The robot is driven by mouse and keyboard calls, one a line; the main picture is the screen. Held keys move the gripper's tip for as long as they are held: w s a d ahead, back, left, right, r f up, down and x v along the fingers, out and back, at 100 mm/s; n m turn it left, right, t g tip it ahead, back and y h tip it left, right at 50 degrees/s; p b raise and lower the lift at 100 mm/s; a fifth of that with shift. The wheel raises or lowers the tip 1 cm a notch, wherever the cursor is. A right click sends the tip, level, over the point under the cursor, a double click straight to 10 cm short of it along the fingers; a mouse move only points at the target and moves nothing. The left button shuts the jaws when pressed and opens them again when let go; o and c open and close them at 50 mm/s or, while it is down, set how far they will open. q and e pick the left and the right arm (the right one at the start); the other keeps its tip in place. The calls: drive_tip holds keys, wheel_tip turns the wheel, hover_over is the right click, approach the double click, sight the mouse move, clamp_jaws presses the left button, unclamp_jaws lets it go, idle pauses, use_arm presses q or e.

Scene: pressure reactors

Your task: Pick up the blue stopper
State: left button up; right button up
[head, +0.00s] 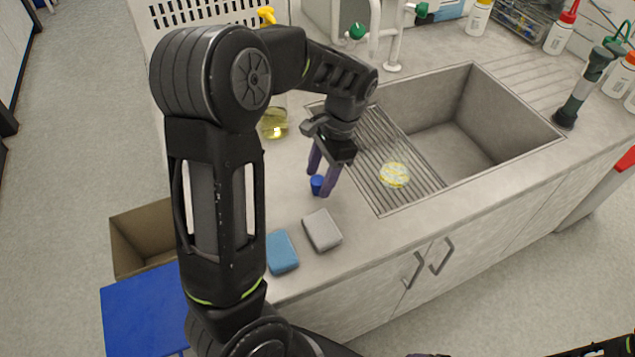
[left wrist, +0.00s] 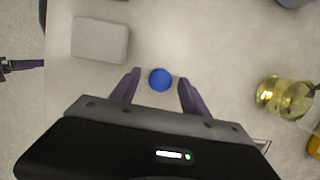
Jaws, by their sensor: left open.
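The blue stopper (head: 317,183) stands on the pale counter, left of the sink. My left gripper (head: 322,184) points down over it with purple fingers. In the left wrist view the stopper (left wrist: 160,80) shows as a round blue top between the two spread fingertips of the left gripper (left wrist: 159,84). There is a gap on each side of it. The left gripper is open and holds nothing.
A grey sponge (head: 322,230) and a blue sponge (head: 282,252) lie near the counter's front edge. A flask of yellow liquid (head: 274,123) stands behind the gripper. The sink (head: 440,150) with a ribbed drainer and yellow-white disc (head: 395,174) is to the right.

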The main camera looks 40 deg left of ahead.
use_arm(q)
drive_tip(key=shift+x, duration=1.15)
drive_tip(key=shift+c, duration=0.4)
clamp_jaws()
